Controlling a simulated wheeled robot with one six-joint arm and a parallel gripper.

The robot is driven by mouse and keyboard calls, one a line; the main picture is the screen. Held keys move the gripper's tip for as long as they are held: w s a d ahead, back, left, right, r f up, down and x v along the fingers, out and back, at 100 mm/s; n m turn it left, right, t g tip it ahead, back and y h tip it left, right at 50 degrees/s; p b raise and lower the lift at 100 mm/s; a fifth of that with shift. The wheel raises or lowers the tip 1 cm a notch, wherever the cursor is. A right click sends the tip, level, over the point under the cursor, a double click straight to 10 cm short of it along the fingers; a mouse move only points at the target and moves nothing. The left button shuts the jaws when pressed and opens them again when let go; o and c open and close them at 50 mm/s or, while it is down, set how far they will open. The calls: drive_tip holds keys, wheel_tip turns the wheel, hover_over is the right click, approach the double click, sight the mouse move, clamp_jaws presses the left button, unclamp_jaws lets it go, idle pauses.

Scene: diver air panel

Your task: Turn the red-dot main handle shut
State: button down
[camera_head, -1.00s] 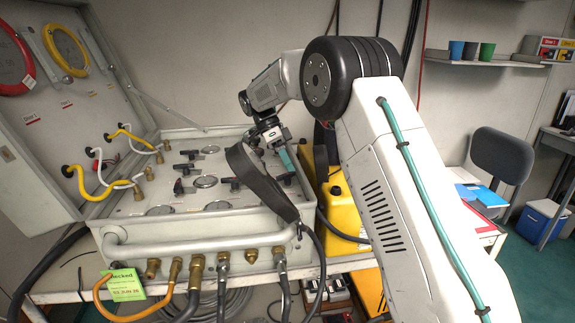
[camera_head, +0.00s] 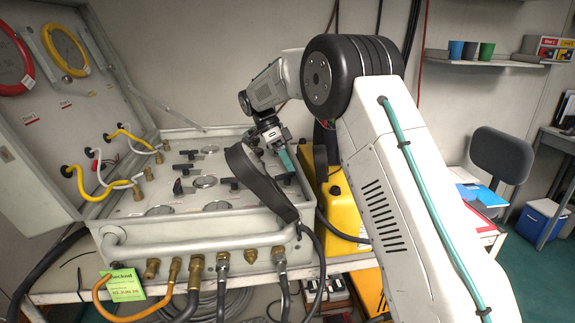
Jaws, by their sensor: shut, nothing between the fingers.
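The grey air panel (camera_head: 130,207) lies in an open case on a bench, with several black T-shaped handles and round gauges on its face. A black handle (camera_head: 178,187) at the left of the panel seems to carry a small reddish mark; it is too small to be sure it is the red dot. My gripper (camera_head: 287,162) points down over the right back part of the panel, its teal fingers shut and empty. Another black handle (camera_head: 284,177) is just below the fingertips; I cannot tell whether they touch.
The black strap (camera_head: 258,183) arches over the panel's front right. A grey front rail (camera_head: 190,246) and brass hose fittings (camera_head: 196,264) line the near edge. A yellow case (camera_head: 341,207) stands close on the right. The open lid (camera_head: 40,150) rises at left.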

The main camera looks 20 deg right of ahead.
drive_tip(key=shift+s+a, duration=0.45)
drive_tip(key=shift+a, duration=0.05)
drive_tip(key=v, duration=0.3)
drive_tip(key=shift+w+a+r, duration=0.1)
drive_tip(key=shift+a+r, duration=0.15)
drive_tip(key=shift+a, duration=0.2)
drive_tip(key=shift+w+d+r, duration=0.15)
drive_tip(key=shift+w+r, duration=0.5)
drive_tip(key=shift+r, duration=0.2)
drive_tip(key=shift+w+d+r, duration=0.1)
drive_tip(key=shift+w+r, duration=0.6)
drive_tip(key=shift+r, duration=0.15)
drive_tip(key=shift+r, duration=0.1)
